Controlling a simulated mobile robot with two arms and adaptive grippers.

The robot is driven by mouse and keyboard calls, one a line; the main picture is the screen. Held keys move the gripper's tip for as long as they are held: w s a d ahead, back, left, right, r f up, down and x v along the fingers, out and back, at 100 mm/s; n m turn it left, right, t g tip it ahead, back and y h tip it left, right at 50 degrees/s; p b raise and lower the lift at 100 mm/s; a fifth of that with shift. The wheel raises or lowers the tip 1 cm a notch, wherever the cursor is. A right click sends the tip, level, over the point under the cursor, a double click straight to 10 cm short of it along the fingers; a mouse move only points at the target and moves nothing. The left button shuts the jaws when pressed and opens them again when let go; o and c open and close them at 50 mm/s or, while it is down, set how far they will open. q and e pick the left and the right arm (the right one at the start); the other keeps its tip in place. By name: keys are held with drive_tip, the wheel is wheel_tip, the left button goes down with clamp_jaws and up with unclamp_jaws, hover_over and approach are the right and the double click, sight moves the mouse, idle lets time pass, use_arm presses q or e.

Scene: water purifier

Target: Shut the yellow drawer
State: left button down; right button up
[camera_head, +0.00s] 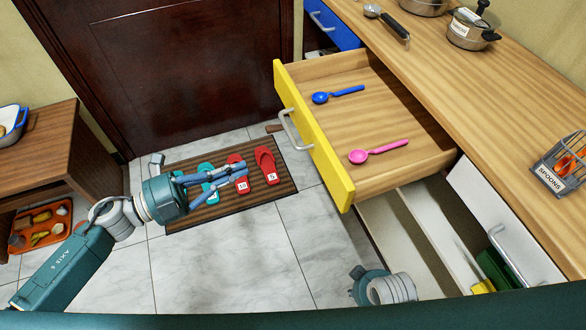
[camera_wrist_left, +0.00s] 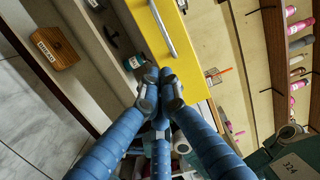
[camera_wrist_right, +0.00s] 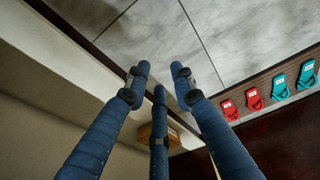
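The yellow drawer (camera_head: 322,140) is pulled far out of the wooden counter in the head view. A blue spoon (camera_head: 338,94) and a pink spoon (camera_head: 378,151) lie inside it. Its metal handle (camera_head: 294,129) faces left. My left gripper (camera_head: 246,178) is left of and apart from the drawer front, fingers pointing right. In the left wrist view its fingertips (camera_wrist_left: 158,75) are drawn together with nothing seen between them; the yellow front (camera_wrist_left: 178,50) shows beyond. My right gripper (camera_wrist_right: 160,76) has spread, empty fingers in the right wrist view; its fingers are hidden in the head view.
A white drawer (camera_head: 500,215) below is also pulled out. A blue drawer (camera_head: 330,22) is behind the yellow one. Spoons basket (camera_head: 562,162) and pots (camera_head: 470,28) stand on the counter. Slippers (camera_head: 265,165) lie on a striped mat (camera_head: 286,184). The tiled floor in front is clear.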

sight(315, 154)
use_arm(q)
drive_tip(key=d, duration=0.4)
drive_tip(key=w+d+m+g, duration=0.1)
drive_tip(key=d, duration=0.4)
drive_tip(key=w+d+r+m, duration=0.1)
drive_tip(key=d, duration=0.4)
drive_tip(key=shift+d+g+h, duration=0.25)
drive_tip(key=shift+g+h, duration=0.15)
use_arm(e)
drive_tip(key=shift+w+a+f, duration=0.1)
drive_tip(key=shift+a+f, duration=0.05)
